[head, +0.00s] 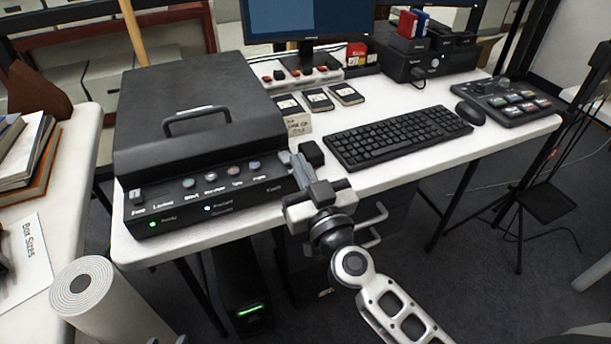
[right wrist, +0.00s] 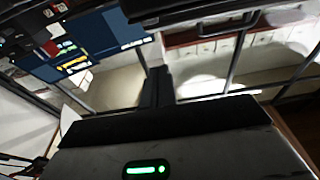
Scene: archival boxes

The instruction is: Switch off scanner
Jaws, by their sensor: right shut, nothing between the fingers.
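The scanner (head: 200,125) is a large black box with a handled lid, at the left of the white table in the head view. Its front panel has a small switch (head: 137,196) at the far left, labelled something like "Power", then several round buttons (head: 211,177). A green light (head: 153,224) and a bluish-white light (head: 207,208) are lit below. My right gripper (head: 288,157) is shut and empty at the panel's right end, far from the left switch; contact is unclear. Its dark fingers also show in the right wrist view (right wrist: 157,86).
A keyboard (head: 398,136), mouse (head: 470,112) and control pad (head: 513,103) lie to the right. Small dark boxes (head: 318,99) and a card sign (head: 297,123) stand behind the gripper. A white roll (head: 85,290) is at the lower left. A monitor (head: 300,20) stands behind.

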